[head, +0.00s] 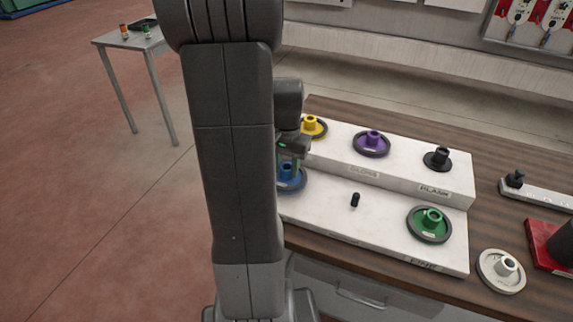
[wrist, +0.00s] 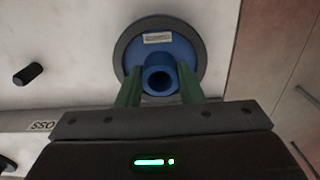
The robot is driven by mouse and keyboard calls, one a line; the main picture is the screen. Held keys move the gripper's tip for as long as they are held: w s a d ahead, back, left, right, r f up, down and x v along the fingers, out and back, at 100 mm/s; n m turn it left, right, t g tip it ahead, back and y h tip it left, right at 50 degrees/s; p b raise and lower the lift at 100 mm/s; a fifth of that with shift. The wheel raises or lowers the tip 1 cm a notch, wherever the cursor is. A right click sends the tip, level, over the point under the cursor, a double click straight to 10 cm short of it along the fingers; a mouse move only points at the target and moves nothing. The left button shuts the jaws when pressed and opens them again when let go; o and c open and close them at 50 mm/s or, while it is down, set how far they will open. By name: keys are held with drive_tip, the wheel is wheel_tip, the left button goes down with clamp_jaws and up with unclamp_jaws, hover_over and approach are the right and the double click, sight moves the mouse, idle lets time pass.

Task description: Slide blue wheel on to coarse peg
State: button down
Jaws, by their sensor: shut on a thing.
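The blue wheel (head: 291,182) has a grey rim and a raised blue hub. In the head view it is at the left of the lower white step, partly hidden by my arm. My gripper (head: 291,160) is above it and shut on its hub; the wrist view shows the green fingers (wrist: 160,88) on both sides of the hub of the blue wheel (wrist: 183,52). The hub's bore looks dark. I cannot tell whether a peg is inside it or whether the wheel touches the step. No label reading coarse is legible. A bare black peg (head: 355,200) stands mid-step and also shows in the wrist view (wrist: 28,74).
A green wheel (head: 428,226) sits at the lower step's right. Yellow (head: 313,126), purple (head: 371,143) and black (head: 438,158) wheels are on the upper step. A white wheel (head: 501,271) lies on the wooden bench right of the steps, near a red block (head: 545,246).

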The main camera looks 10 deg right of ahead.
drive_tip(key=shift+f+b, duration=0.7)
drive_tip(key=shift+f, duration=0.3)
drive_tip(key=c, duration=0.9)
unclamp_jaws()
wheel_tip(320, 180, up, 14)
drive_tip(key=shift+f, duration=0.15)
wheel_tip(320, 180, down, 14)
drive_tip(key=shift+r, duration=0.4)
